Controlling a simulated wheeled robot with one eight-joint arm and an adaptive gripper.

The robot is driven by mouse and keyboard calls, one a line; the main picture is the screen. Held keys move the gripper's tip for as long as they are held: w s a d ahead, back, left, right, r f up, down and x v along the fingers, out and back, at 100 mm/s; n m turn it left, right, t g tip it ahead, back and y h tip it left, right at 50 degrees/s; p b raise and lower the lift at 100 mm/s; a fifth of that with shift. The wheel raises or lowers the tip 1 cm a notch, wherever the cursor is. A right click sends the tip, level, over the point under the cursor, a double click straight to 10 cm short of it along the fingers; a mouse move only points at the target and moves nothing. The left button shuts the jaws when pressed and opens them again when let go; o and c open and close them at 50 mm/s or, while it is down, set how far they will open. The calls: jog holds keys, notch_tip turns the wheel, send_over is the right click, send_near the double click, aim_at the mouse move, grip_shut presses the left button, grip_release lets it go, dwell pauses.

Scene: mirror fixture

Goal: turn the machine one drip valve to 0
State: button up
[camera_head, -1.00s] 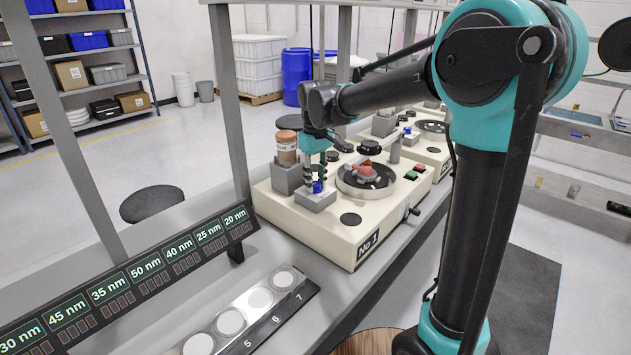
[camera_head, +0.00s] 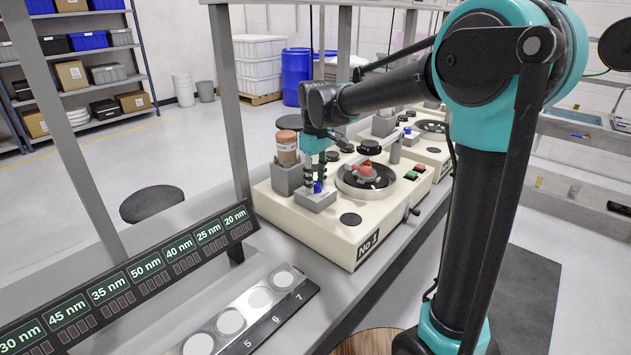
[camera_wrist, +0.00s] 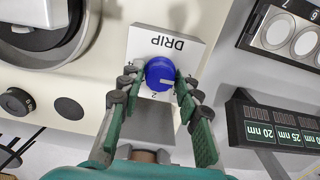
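The drip valve is a round blue knob (camera_wrist: 158,73) on a grey block marked DRIP (camera_wrist: 172,40). A pale mark on the knob points to the right in the wrist view, and a digit 2 shows beside its lower edge. In the head view the knob (camera_head: 318,187) sits on the front left of the machine labelled No 1 (camera_head: 345,228). Whether the fingertips reach down to knob height is hard to tell.
A round dark platen (camera_head: 365,180) with a red item lies to the right. A sample strip (camera_head: 258,298) and a thickness display rail (camera_head: 150,265) are in front.

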aim_at(315, 183)
jog(key=shift+o, duration=1.2)
jog(key=shift+r, duration=0.1)
notch_tip(315, 183, up, 12)
jog(key=shift+s, duration=0.15)
